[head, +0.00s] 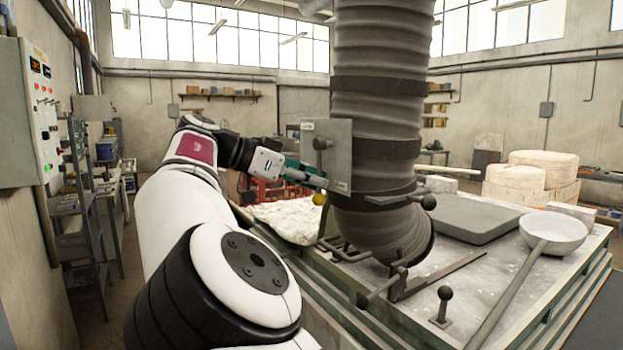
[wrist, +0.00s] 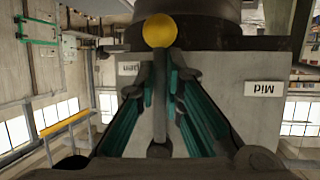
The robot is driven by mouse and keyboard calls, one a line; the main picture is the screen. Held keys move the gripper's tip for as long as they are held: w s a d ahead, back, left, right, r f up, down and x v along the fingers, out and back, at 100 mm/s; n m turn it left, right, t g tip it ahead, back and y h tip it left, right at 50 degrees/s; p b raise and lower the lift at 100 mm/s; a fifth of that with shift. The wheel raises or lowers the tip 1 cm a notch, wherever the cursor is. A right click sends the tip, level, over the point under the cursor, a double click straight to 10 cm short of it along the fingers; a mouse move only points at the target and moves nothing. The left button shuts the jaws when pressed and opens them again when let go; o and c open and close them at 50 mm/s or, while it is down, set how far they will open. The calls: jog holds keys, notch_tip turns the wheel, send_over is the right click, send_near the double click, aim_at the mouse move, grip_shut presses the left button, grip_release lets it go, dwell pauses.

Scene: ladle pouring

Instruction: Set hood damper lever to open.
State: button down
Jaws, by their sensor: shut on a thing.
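The hood damper lever is a thin grey rod with a yellow ball (wrist: 160,31) at its end, mounted on a grey plate (wrist: 225,110). The wrist view is upside down. In the head view the yellow ball (head: 319,198) hangs just below the plate (head: 341,140), so the lever points down. An upside-down label, partly covered and seemingly "Open", is left of the rod; a "Mid" label (wrist: 263,88) is farther right. My gripper (wrist: 164,80) has its teal-and-black fingers closed around the rod. In the head view, my gripper (head: 318,181) is at the plate's lower left edge.
A thick ribbed duct (head: 380,110) stands right behind the plate. Other black-knobbed levers (head: 443,293) stand around its base. A bench (head: 480,270) carries a dark slab (head: 455,215) and a long-handled ladle (head: 555,232). A control box (head: 30,110) is at far left.

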jog(key=shift+s+a+f, duration=0.1)
jog(key=shift+f, duration=0.25)
jog(key=c, duration=1.7)
grip_release()
jog(key=shift+s, duration=0.1)
jog(key=shift+r, duration=0.2)
jog(key=shift+w, duration=0.2)
